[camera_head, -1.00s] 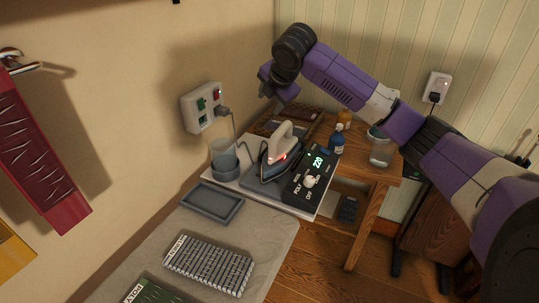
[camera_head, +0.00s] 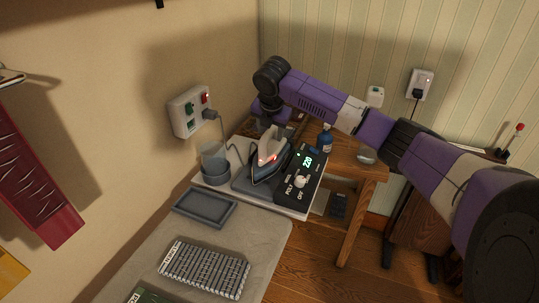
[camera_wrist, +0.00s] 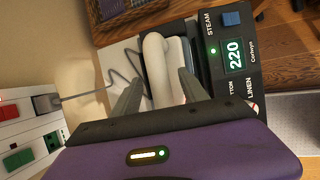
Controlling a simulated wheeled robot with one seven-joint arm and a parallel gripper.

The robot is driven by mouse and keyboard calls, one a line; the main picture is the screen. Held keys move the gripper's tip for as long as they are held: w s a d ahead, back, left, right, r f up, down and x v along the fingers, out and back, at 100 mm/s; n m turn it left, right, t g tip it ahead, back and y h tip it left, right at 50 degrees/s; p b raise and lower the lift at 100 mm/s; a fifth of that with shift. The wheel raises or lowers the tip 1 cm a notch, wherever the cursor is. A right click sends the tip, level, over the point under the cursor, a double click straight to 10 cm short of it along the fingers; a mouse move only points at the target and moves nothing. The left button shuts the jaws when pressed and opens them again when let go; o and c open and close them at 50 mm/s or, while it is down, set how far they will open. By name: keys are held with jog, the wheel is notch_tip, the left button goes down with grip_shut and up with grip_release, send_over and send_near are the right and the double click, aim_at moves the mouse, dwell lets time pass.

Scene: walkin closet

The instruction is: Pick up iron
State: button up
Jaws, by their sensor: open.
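The iron (camera_head: 270,156) has a pale handle and a grey soleplate. It stands on a dark rest beside the black control panel reading 220 (camera_head: 307,163). In the wrist view its white handle (camera_wrist: 154,62) lies between my two open fingers. My gripper (camera_wrist: 160,92) is open, with one finger to each side of the handle; whether they touch it I cannot tell. In the head view my gripper (camera_head: 268,122) is just above and behind the iron, and the handle's top is partly hidden by it.
A wall outlet (camera_head: 193,111) with a plugged cord is close on the left. A clear cup (camera_head: 214,162) stands left of the iron. A grey tray (camera_head: 204,207) and a ribbed pad (camera_head: 204,269) lie in front.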

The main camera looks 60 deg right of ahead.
jog(key=shift+w+d+f, duration=0.1)
jog(key=shift+f, duration=0.3)
jog(key=shift+c, duration=0.2)
grip_shut()
dwell(0.9)
jog(key=shift+d+r, duration=0.1)
jog(key=shift+r, duration=0.1)
